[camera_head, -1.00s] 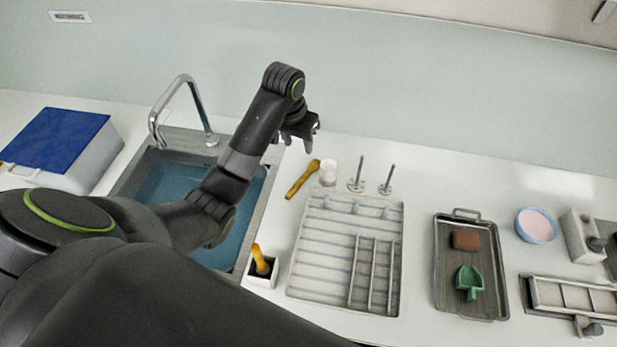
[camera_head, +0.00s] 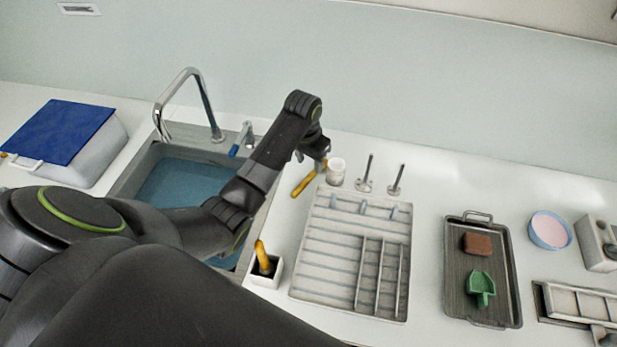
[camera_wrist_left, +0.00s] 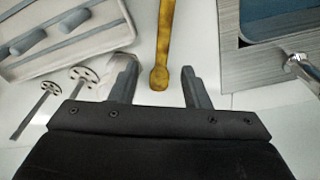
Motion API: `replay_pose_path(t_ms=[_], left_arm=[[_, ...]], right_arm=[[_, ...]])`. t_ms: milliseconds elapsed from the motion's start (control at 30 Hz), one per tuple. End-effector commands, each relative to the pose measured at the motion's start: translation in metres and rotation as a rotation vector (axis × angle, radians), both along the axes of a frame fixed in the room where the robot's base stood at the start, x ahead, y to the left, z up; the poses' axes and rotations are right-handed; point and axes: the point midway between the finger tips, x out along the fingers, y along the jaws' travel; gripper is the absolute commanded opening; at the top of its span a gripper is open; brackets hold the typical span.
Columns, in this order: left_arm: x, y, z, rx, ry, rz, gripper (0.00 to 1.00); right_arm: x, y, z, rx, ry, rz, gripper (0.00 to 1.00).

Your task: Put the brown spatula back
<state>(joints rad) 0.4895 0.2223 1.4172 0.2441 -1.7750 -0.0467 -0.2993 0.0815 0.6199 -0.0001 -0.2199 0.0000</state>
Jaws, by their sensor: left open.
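A long yellow-brown tool, which looks like the brown spatula (camera_head: 302,185), lies on the white counter between the sink and the slotted rack. Its far end is partly hidden by my left gripper (camera_head: 312,162) in the head view. The left gripper is open and empty, above that end. In the left wrist view the spatula (camera_wrist_left: 164,45) runs down to a rounded end just beyond and between the fingertips (camera_wrist_left: 158,75); they do not close on it. A white holder (camera_head: 268,278) in front holds another yellow-brown handle (camera_head: 262,256). My right gripper is not in view.
The sink (camera_head: 178,185) with its faucet (camera_head: 205,100) is left of the spatula. A white cup (camera_head: 336,172) and two upright metal rods stand close right of the gripper. The slotted rack (camera_head: 345,250) is right; a metal tray (camera_head: 455,300) lies farther right.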

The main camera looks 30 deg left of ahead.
Motion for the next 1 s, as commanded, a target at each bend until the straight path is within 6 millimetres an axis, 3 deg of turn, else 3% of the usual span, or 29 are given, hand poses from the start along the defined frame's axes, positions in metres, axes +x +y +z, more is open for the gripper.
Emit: replay_pose_path(t_ms=[267, 500, 700, 1000], left_arm=[[0.002, 0.000, -0.015, 0.000, 0.001, 0.000, 0.43], [0.004, 0.003, -0.041, 0.000, 0.003, 0.001, 0.43], [0.007, 0.003, -0.060, 0.000, 0.001, -0.001, 0.43], [0.007, 0.002, -0.063, 0.000, -0.001, -0.001, 0.43]], right_arm=[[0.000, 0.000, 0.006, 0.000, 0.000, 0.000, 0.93], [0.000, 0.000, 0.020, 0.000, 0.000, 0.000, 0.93], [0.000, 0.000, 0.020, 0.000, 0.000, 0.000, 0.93], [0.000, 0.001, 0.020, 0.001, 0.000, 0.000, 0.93]])
